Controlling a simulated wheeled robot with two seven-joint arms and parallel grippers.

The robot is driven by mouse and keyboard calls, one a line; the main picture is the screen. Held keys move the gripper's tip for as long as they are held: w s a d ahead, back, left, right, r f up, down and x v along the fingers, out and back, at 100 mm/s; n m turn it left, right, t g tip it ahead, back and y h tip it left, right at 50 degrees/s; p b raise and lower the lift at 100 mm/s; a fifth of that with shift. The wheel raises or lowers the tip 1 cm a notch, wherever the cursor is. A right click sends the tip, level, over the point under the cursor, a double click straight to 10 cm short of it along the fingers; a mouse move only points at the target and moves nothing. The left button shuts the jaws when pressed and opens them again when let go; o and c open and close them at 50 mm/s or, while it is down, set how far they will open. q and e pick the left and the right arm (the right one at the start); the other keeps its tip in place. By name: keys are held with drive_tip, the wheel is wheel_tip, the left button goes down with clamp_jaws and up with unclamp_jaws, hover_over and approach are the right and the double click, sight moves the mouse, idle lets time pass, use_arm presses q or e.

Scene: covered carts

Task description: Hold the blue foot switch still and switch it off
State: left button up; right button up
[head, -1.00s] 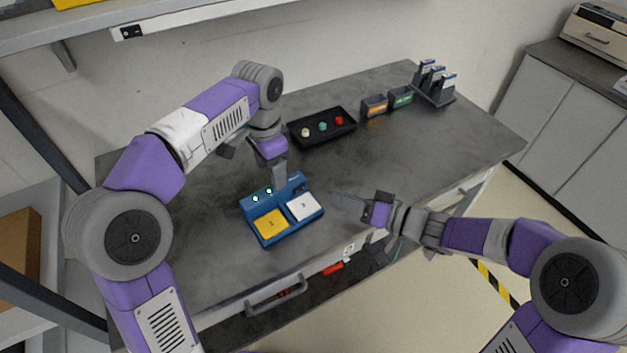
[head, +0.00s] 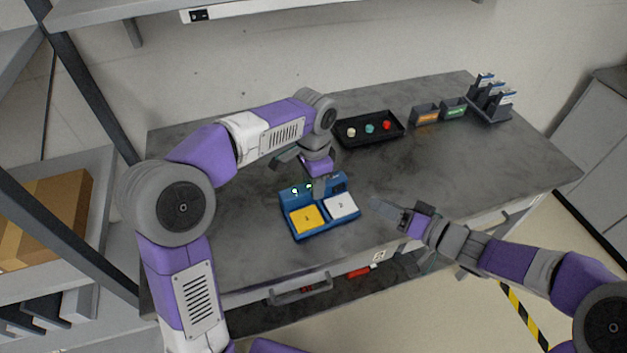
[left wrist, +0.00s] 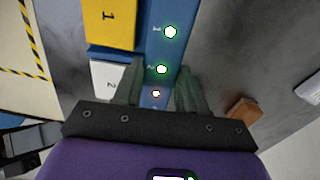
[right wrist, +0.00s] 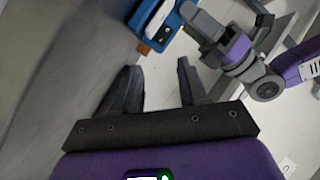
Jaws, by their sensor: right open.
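The blue foot switch (head: 320,231) lies on the grey table, with a yellow pedal 1 (head: 307,219), a white pedal 2 (head: 341,206) and a raised rear housing. Two green lights are lit on the housing; the left wrist view shows a third, orange-white light. My left gripper (head: 320,190) points down over the housing. In the left wrist view its fingers (left wrist: 160,85) sit on both sides of the blue housing (left wrist: 155,50). My right gripper (head: 385,208) is open and empty, beside the switch's right end. The switch also shows in the right wrist view (right wrist: 160,25).
A black tray (head: 372,141) with small coloured pieces stands behind the switch. Two labelled bins (head: 426,115) and a card rack (head: 490,100) are farther right. A drawer handle (head: 300,290) juts from the front edge.

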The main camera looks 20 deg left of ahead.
use_arm(q)
clamp_jaws()
use_arm(e)
drive_tip(key=shift+a+r+n, duration=0.15)
drive_tip(key=shift+r+n, duration=0.05)
drive_tip(key=shift+n, duration=0.1)
drive_tip(key=c, duration=0.5)
drive_tip(key=a+r+n+g, duration=0.1)
drive_tip(key=n+g, duration=0.1)
drive_tip(key=n, duration=0.1)
drive_tip(key=s+a+r+n+g, duration=0.1)
drive_tip(key=n, duration=0.3)
drive_tip(key=s+a+r+n+g, duration=0.1)
drive_tip(key=r+n+g, duration=0.1)
drive_tip(key=n, duration=0.2)
drive_tip(key=shift+s+a+g, duration=0.15)
drive_tip(key=shift+g, duration=0.15)
clamp_jaws()
drive_tip(key=shift+w+d+r+n+g+h, duration=0.1)
drive_tip(key=shift+w+d+r+n+h, duration=0.35)
drive_tip(key=shift+n+h, duration=1.05)
drive_tip(key=shift+w+d+r+n+g+h, duration=0.1)
drive_tip(key=shift+d+r+n+h, duration=0.55)
drive_tip(key=shift+n, duration=1.5)
drive_tip(key=shift+w+d+r+n+g+h, duration=0.1)
drive_tip(key=shift+w+d+r+n+h, duration=0.35)
drive_tip(key=shift+n+h, duration=1.05)
drive_tip(key=shift+s+r+n+y, duration=0.1)
drive_tip(key=shift+s+n+y, duration=0.05)
drive_tip(key=shift+n+y, duration=0.2)
